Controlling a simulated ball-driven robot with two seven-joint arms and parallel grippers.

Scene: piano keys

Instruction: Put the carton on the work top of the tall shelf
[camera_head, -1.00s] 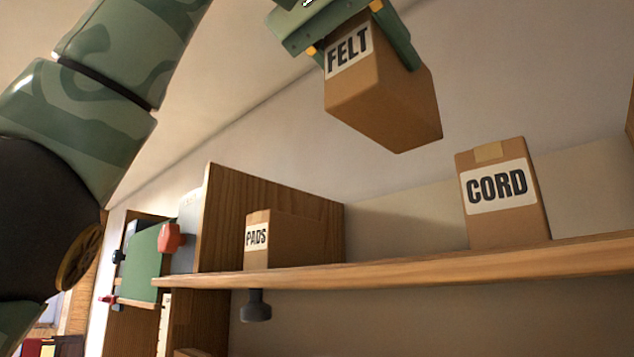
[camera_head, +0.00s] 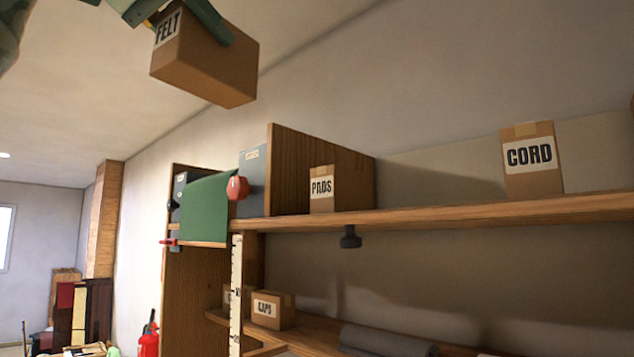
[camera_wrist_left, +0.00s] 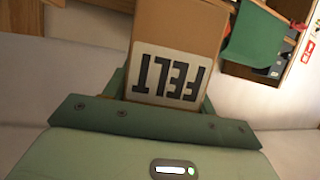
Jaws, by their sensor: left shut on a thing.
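A brown carton labelled FELT (camera_head: 208,62) is held high at the top left of the head view, above the shelf boards. My left gripper (camera_head: 190,18) is shut on it, with green fingers along its sides. In the left wrist view the carton (camera_wrist_left: 180,30) sits between the fingers, its FELT label upside down. The tall shelf has a long wooden top board (camera_head: 450,213) that carries a PADS carton (camera_head: 322,190) and a CORD carton (camera_head: 531,165). My right gripper is not in view.
Between PADS and CORD the board is clear. A wooden upright panel (camera_head: 300,165) stands behind PADS. A green cloth (camera_head: 205,208) hangs at the left end. A CAPS carton (camera_head: 268,308) and a grey roll (camera_head: 385,340) lie on the lower level.

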